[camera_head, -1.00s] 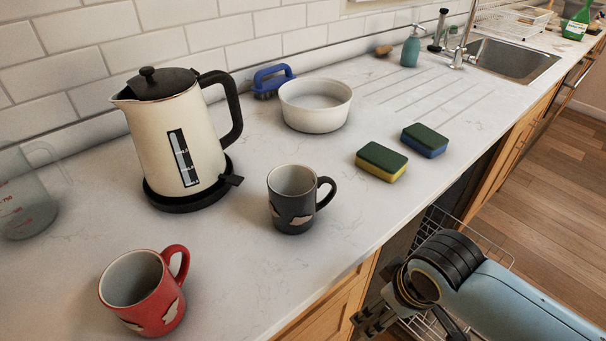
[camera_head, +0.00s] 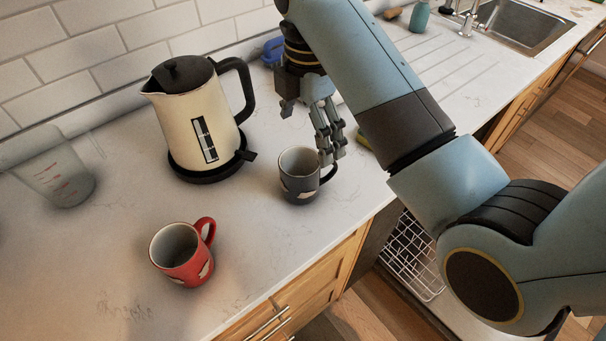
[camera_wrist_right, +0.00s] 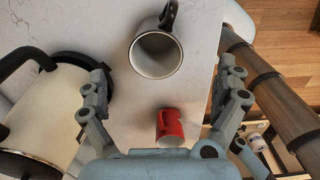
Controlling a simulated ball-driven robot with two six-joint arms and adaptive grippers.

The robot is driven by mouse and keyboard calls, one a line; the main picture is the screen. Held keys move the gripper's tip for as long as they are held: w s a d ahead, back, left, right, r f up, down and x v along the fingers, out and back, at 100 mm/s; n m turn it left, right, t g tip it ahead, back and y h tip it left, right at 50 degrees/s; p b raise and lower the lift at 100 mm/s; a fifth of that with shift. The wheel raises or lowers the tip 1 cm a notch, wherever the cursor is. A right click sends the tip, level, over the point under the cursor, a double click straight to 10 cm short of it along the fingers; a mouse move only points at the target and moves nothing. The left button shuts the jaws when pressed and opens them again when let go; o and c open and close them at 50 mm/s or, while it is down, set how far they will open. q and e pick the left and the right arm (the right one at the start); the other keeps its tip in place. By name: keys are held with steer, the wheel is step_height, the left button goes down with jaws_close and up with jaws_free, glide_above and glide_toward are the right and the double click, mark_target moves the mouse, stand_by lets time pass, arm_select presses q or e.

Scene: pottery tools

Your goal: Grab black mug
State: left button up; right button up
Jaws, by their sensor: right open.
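The black mug (camera_head: 299,186) stands upright on the counter in the head view, its handle toward the right. My right gripper (camera_head: 308,131) is open above and just behind the mug, one finger overlapping the handle side in this view. In the right wrist view the black mug (camera_wrist_right: 138,62) lies ahead between the spread fingers of the right gripper (camera_wrist_right: 165,92), with its grey inside and dark handle showing. Nothing is between the fingertips. I cannot tell whether a finger touches the mug. My left gripper is not in view.
A cream kettle (camera_head: 193,122) stands left of the black mug. A red mug (camera_head: 184,258) stands nearer the front, and a clear measuring jug (camera_head: 62,180) is at far left. My right arm hides most of the white bowl and sponges. An open dishwasher rack (camera_head: 412,262) sits below the counter edge.

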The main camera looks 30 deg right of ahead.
mark_target(302, 163)
steer(key=f, duration=0.2)
steer(key=f+p, duration=0.1)
steer(key=f, duration=0.4)
steer(key=shift+w+a+f, duration=0.3)
steer(key=shift+a+f, duration=0.05)
steer(key=shift+a, duration=0.05)
steer(key=shift+f, duration=0.55)
steer(key=c, duration=1.5)
